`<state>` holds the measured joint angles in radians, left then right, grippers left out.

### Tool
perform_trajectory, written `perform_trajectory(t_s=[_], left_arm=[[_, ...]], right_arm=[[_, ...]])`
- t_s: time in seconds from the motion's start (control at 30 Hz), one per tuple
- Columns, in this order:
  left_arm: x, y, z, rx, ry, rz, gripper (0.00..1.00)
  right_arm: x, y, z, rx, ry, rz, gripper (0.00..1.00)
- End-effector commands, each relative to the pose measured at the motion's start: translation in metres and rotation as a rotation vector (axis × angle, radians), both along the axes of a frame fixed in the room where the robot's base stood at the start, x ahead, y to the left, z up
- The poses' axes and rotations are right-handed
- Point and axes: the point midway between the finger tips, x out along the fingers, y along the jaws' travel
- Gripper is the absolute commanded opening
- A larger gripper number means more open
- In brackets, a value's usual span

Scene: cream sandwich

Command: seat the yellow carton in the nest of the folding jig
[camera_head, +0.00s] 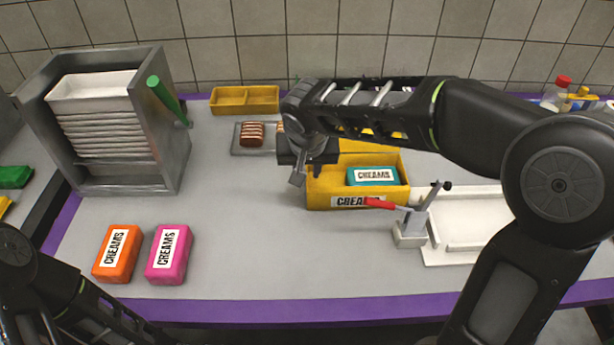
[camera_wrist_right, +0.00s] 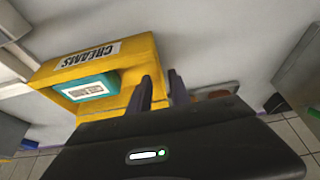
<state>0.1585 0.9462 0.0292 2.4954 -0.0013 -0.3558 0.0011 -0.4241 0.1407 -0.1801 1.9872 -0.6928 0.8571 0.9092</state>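The yellow carton (camera_head: 328,188) is open-topped with a CREAMS label on its front. It stands on the grey table at centre, and a teal CREAMS pack (camera_head: 372,176) is inside it. The carton also shows in the wrist view (camera_wrist_right: 146,49). My right gripper (camera_head: 307,176) is at its left wall. In the wrist view the fingers (camera_wrist_right: 160,84) are apart, on either side of that wall's edge; contact is unclear. The white folding jig (camera_head: 462,250) lies to the right, its nest partly behind my right arm. My left gripper is out of view; its arm shows at lower left.
A red-handled clamp (camera_head: 412,228) stands between carton and jig. Orange (camera_head: 118,253) and pink (camera_head: 169,254) packs lie at front left. The front centre is clear.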

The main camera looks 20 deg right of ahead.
Motion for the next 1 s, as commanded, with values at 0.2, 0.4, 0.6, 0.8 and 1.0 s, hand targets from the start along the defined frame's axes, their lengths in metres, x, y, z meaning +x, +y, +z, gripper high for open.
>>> perform_trajectory(t_s=[0.2,0.4,0.6,0.8,1.0], left_arm=[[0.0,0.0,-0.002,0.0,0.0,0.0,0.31],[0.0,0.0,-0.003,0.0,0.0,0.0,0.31],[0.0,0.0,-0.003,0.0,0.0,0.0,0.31],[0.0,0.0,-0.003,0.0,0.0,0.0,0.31],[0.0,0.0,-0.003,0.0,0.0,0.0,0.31]], right_arm=[[-0.015,0.005,0.04,0.001,-0.002,0.001,0.24],[-0.023,0.007,0.057,0.0,0.0,0.0,0.24],[-0.024,0.007,0.058,0.0,0.002,0.0,0.24],[-0.023,0.007,0.058,0.0,0.001,0.0,0.24],[-0.023,0.007,0.058,0.0,0.001,0.0,0.24]])
